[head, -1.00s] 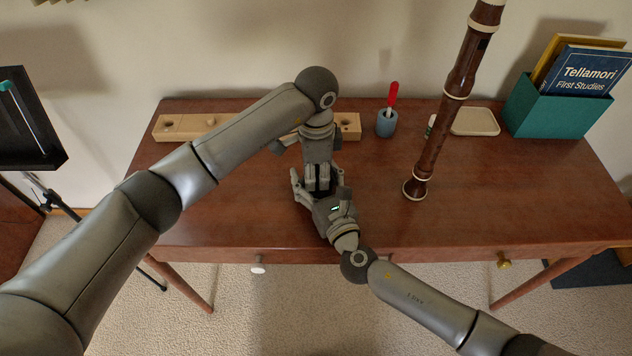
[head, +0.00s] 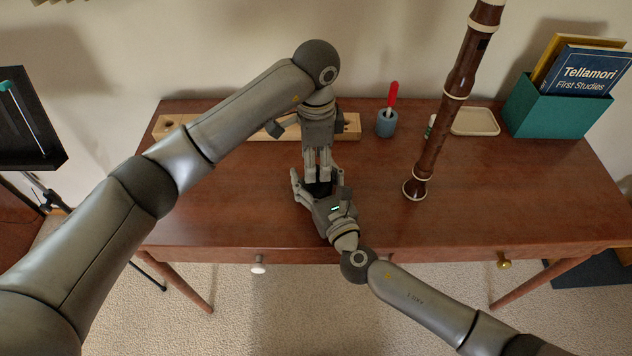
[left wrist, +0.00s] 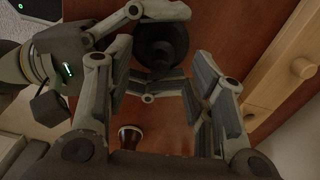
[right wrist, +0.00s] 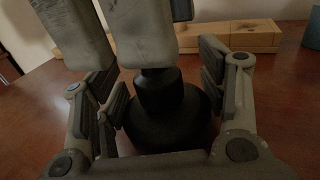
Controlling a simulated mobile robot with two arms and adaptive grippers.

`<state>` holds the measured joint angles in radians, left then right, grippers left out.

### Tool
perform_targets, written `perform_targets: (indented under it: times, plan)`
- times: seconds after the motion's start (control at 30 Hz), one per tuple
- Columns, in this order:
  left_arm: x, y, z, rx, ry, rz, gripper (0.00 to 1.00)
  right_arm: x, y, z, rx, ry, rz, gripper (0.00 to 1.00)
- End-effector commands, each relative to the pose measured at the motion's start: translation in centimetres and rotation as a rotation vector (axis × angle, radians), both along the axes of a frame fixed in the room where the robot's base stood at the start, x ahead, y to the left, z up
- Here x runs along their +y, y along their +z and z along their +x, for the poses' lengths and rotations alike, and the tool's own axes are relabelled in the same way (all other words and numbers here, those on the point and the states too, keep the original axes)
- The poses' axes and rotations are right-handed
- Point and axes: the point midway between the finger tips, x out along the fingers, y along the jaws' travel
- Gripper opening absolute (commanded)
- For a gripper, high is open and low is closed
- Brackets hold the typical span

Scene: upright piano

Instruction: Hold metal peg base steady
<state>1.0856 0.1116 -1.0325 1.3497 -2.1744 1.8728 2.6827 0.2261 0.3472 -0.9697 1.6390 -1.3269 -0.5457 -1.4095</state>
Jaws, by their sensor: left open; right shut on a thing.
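The black metal peg base (right wrist: 165,115) stands on the table in the right wrist view, a wide round foot with a narrower collar. It also shows in the left wrist view (left wrist: 160,50), and is mostly hidden by the grippers in the head view. My right gripper (head: 317,192) is shut on it, with fingers on both sides in the right wrist view. My left gripper (head: 318,178) is open, pointing down just behind and above the right one. Its fingers (left wrist: 165,92) show apart in the left wrist view; they cover the upper part of the base in the right wrist view.
A tall brown recorder (head: 443,120) with cream rings stands to the right. A wooden block with holes (head: 345,128), a blue cup (head: 386,125) with a red-handled tool, a cream tray (head: 476,122) and a teal book box (head: 560,110) line the back. The table's right front is clear.

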Motion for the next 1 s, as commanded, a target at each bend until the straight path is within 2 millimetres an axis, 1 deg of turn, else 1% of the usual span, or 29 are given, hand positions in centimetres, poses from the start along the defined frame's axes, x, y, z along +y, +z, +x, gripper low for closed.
perform_targets:
  times: [0.27,0.5,0.6,0.9,1.0]
  plan:
    - [0.0,0.2,0.0,0.0,0.019,-0.001,0.48,0.0,-0.1,0.0,0.001,0.0,-0.001,0.0]
    - [-0.1,2.7,0.0,-0.001,0.223,-0.003,0.48,0.0,-0.1,0.0,0.001,0.0,-0.001,0.0]
    - [0.0,3.3,0.0,-0.001,0.276,-0.001,0.48,0.0,-0.1,0.0,0.001,0.0,-0.001,0.0]
    - [0.0,3.5,0.0,0.0,0.292,-0.001,0.48,0.0,-0.1,0.0,0.001,0.0,-0.001,0.0]
    - [0.0,3.1,0.0,0.001,0.291,0.0,0.48,0.0,-0.1,0.0,0.001,0.0,-0.001,0.0]
